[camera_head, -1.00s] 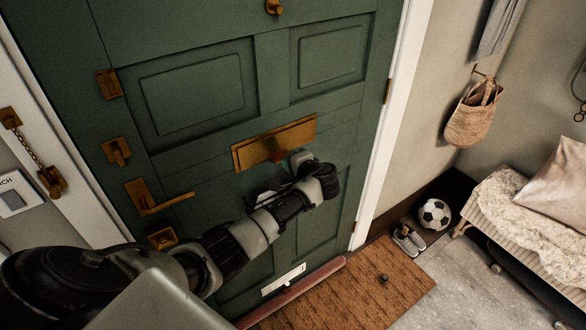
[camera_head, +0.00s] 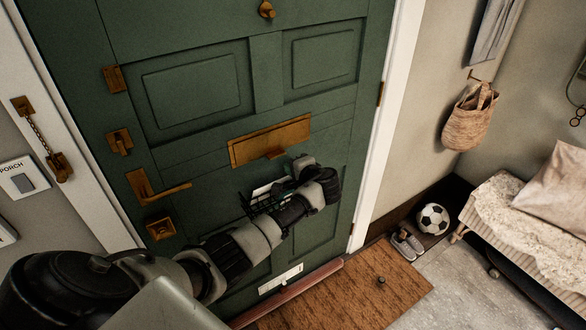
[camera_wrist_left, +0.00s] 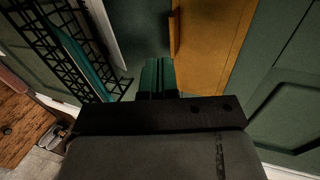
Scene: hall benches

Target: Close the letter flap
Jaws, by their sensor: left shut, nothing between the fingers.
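The brass letter flap (camera_head: 268,141) is in the middle of the green door (camera_head: 205,150), with a small pull at its lower edge. In the head view it appears to lie flat, with no gap that I can make out. In the left wrist view the flap (camera_wrist_left: 214,40) is a large orange plate just beyond my fingers. My left gripper (camera_wrist_left: 158,78) is shut and empty, its green fingertips together. It is near the flap; contact cannot be told. In the head view my wrist hides the fingertips below the flap. My right gripper is not in view.
A black wire basket (camera_wrist_left: 65,55) is at the left in the wrist view, close to my fingers. A door handle (camera_head: 155,190) and door chain (camera_head: 40,138) are left of the flap. A doormat (camera_head: 350,290) lies below; a bench (camera_head: 515,220) stands at right.

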